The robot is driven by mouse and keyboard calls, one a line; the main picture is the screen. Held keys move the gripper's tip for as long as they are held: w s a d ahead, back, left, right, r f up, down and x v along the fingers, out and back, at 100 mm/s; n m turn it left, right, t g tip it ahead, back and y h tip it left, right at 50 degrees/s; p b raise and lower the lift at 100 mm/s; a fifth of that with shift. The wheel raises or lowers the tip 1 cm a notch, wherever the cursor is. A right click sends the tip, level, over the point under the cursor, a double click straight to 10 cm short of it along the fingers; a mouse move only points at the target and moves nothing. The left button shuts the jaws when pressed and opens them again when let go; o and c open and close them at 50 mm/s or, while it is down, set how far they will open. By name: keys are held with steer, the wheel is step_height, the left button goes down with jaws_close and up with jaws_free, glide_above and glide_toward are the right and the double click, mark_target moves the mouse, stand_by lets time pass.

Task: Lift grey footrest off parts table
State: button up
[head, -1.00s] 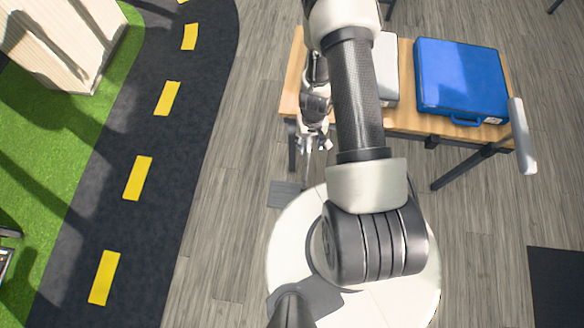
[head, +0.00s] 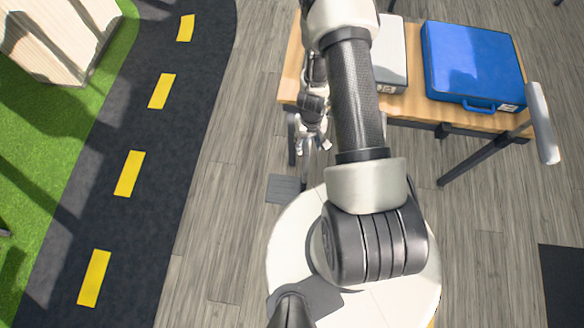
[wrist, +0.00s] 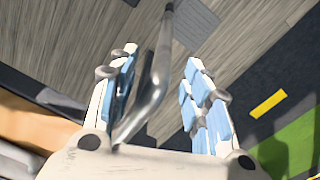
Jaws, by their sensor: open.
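A bent shiny metal tube (wrist: 157,85) runs between the fingers of my gripper (wrist: 163,58) in the wrist view. A dark grey flat plate (wrist: 192,22) lies at its far end. I take tube and plate to be the grey footrest; its plate also shows in the head view (head: 283,188), over the floor and clear of the parts table (head: 410,108). My gripper (head: 311,146) is at the table's near left corner, pointing down. Its blue-padded fingers stand apart, with a gap right of the tube. Whether the left finger touches it I cannot tell.
A blue case (head: 473,62) and a pale grey box (head: 391,60) are on the table. A pale grey bar (head: 543,122) stands at its right end. Bare wood floor (head: 215,215) lies left of my base, then a dark road strip (head: 145,130).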

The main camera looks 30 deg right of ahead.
step_height(320, 180, down, 3)
steer(key=shift+f+b, duration=0.1)
steer(key=shift+b, duration=1.05)
jaws_close()
